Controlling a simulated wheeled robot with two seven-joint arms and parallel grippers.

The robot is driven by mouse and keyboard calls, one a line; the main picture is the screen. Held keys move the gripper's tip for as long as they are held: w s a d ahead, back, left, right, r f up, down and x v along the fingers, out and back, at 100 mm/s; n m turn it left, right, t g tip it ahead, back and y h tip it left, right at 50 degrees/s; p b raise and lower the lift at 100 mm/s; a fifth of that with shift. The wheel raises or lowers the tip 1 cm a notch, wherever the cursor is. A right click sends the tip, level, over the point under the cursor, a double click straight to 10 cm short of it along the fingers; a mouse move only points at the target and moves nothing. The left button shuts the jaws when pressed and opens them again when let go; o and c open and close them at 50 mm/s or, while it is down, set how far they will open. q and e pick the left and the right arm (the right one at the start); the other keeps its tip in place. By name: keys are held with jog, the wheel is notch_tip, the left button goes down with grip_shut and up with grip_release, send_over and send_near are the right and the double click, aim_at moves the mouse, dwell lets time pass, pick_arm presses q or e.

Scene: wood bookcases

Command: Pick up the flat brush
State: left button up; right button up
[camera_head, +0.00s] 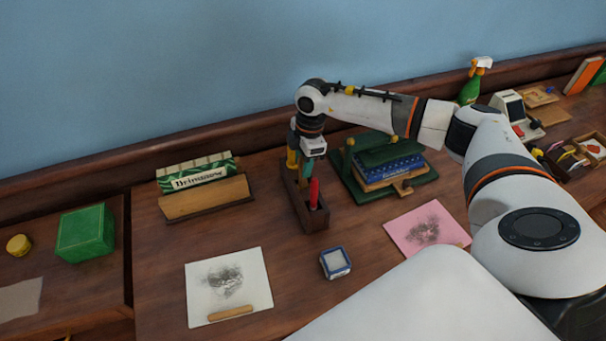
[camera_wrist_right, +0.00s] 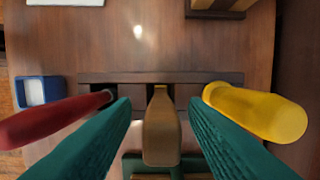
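A dark wooden holder (camera_head: 311,220) stands on the desk with a red handle (camera_head: 314,193) near its front end and a yellow handle (camera_head: 292,158) near its back end. In the right wrist view, a flat tan-brown handle, likely the flat brush (camera_wrist_right: 161,132), stands in the holder's middle slot, between the red handle (camera_wrist_right: 52,121) and the yellow handle (camera_wrist_right: 256,112). My right gripper (camera_wrist_right: 160,110) is over the holder, its teal fingers apart on either side of the brown handle, with gaps showing. In the head view the brush is hidden by the gripper (camera_head: 306,172).
A small blue-and-white box (camera_head: 335,263) and a sketch sheet (camera_head: 229,286) lie in front of the holder. Stacked books (camera_head: 388,172) on a green stand are close on its right. A wooden block with a green-and-white sign (camera_head: 205,198) stands to its left.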

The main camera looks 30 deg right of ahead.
jog(key=shift+w+a+f, duration=0.1)
jog(key=shift+a+f, duration=0.05)
jog(key=shift+f, duration=0.8)
grip_shut()
jog(key=shift+r, duration=0.1)
